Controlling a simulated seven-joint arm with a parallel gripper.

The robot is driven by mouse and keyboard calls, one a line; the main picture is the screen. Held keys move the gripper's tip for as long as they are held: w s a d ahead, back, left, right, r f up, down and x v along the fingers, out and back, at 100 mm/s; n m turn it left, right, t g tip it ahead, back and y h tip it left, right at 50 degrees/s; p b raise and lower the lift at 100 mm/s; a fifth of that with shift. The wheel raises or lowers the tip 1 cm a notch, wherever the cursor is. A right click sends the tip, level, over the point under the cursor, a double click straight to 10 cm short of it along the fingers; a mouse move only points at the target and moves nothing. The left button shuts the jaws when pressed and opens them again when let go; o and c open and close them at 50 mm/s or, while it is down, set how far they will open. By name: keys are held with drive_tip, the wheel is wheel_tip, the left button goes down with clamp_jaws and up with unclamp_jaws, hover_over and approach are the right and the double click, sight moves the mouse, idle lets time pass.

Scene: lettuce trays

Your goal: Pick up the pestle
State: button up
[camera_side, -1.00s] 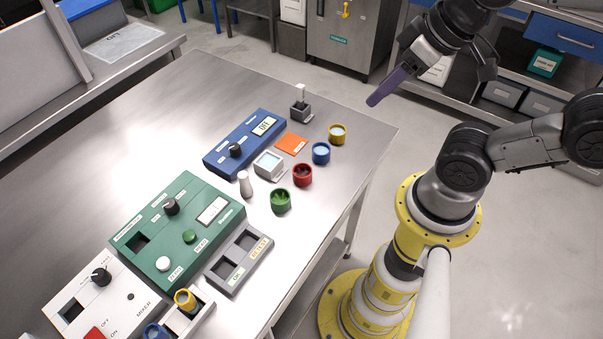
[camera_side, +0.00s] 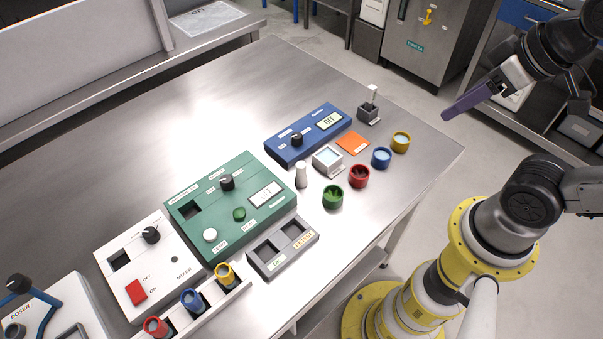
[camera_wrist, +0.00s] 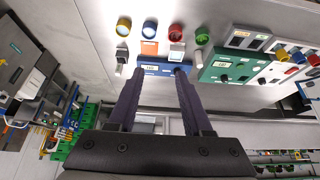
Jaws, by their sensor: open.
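A small pale, bottle-shaped piece (camera_side: 301,174), likely the pestle, stands upright on the steel table, in front of the blue device and right of the green one. A white stick (camera_side: 373,93) stands in a small dark grey holder (camera_side: 369,113) at the table's far right; I cannot rule out that this is the pestle. My gripper (camera_side: 449,114) is up in the air beyond the table's right edge, away from both. In the wrist view its two dark fingers (camera_wrist: 158,72) are apart with nothing between them.
Green (camera_side: 333,197), red (camera_side: 359,176), blue (camera_side: 381,157) and yellow (camera_side: 401,142) cups line the right edge. A white square dish (camera_side: 328,160) and an orange card (camera_side: 353,143) lie beside the blue device (camera_side: 308,136). The green device (camera_side: 230,207) is nearer. The table's far left is bare.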

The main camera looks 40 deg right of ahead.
drive_tip(key=shift+o, duration=0.2)
drive_tip(key=shift+o, duration=0.8)
